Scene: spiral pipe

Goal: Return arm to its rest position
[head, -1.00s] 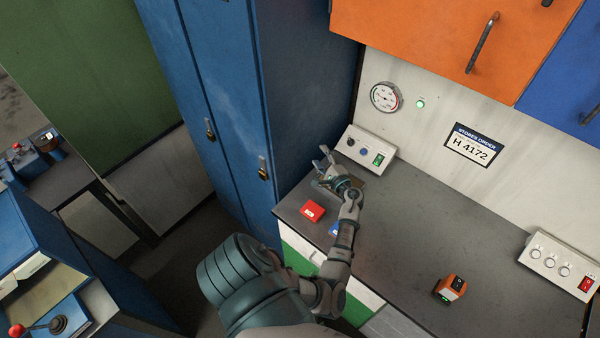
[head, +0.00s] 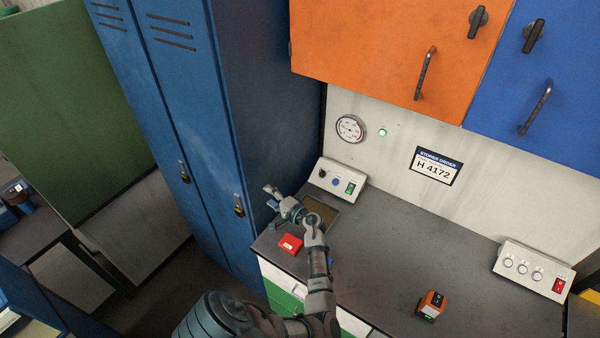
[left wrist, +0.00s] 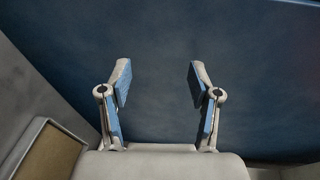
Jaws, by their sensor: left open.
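My left arm reaches up from the bottom of the head view over the left end of the grey counter (head: 390,250). Its gripper (head: 268,196) is open and empty, near the side of the blue locker (head: 270,100). In the left wrist view the two blue-padded fingers (left wrist: 158,85) stand wide apart with nothing between them. The dark blue locker wall (left wrist: 160,40) fills the space beyond them. My right gripper is not in view.
A red block (head: 290,244) lies near the counter's left edge, close to my arm. A brown-bottomed tray (head: 322,213) lies behind my wrist. A switch box (head: 338,181) stands at the back. An orange-and-black box (head: 431,305) stands at the front right. The counter's middle is clear.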

